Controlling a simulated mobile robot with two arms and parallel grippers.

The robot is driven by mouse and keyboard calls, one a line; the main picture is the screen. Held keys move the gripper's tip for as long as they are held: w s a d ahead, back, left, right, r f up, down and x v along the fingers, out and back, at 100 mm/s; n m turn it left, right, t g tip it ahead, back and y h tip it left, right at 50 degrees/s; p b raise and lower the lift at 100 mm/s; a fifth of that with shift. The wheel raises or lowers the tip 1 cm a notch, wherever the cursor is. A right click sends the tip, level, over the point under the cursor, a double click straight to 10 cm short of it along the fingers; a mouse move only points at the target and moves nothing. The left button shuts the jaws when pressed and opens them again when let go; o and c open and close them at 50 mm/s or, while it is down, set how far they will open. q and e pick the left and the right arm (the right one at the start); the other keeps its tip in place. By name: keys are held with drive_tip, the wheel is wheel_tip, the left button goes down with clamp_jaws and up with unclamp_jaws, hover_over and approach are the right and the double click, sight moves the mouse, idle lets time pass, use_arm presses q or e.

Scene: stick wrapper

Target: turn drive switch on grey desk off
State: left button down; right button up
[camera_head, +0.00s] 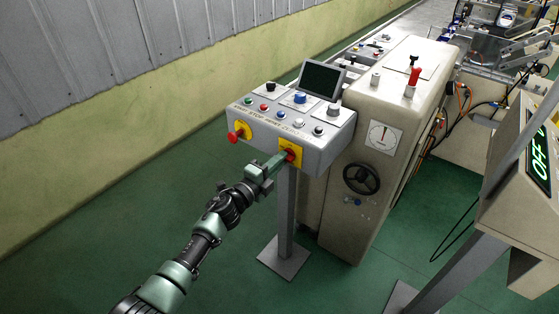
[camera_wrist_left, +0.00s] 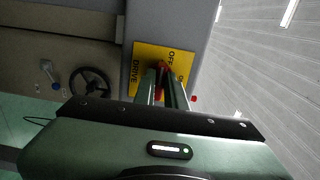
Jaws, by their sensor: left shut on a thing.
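The grey desk (camera_head: 318,155) is a small control console on a post, with buttons and a screen on top. The drive switch (camera_head: 290,155) is a red knob on a yellow plate on the desk's front face. My left gripper (camera_head: 284,159) reaches it from the left and is shut on the red knob. In the left wrist view the yellow plate (camera_wrist_left: 145,54) reads DRIVE and OFF, and the fingers (camera_wrist_left: 166,75) close around the red knob (camera_wrist_left: 162,66). The fingers hide part of the knob, so its exact setting is unclear. My right gripper is not in view.
Another red knob on a yellow plate (camera_head: 239,132) sits left on the same face. A beige machine (camera_head: 385,130) with a black handwheel (camera_head: 361,179) stands close at right. Green floor at left is free.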

use_arm(q)
drive_tip(key=shift+f, duration=0.1)
drive_tip(key=c, duration=1.5)
unclamp_jaws()
drive_tip(key=shift+o, duration=0.2)
drive_tip(key=v, duration=0.8)
drive_tip(key=shift+w, duration=0.1)
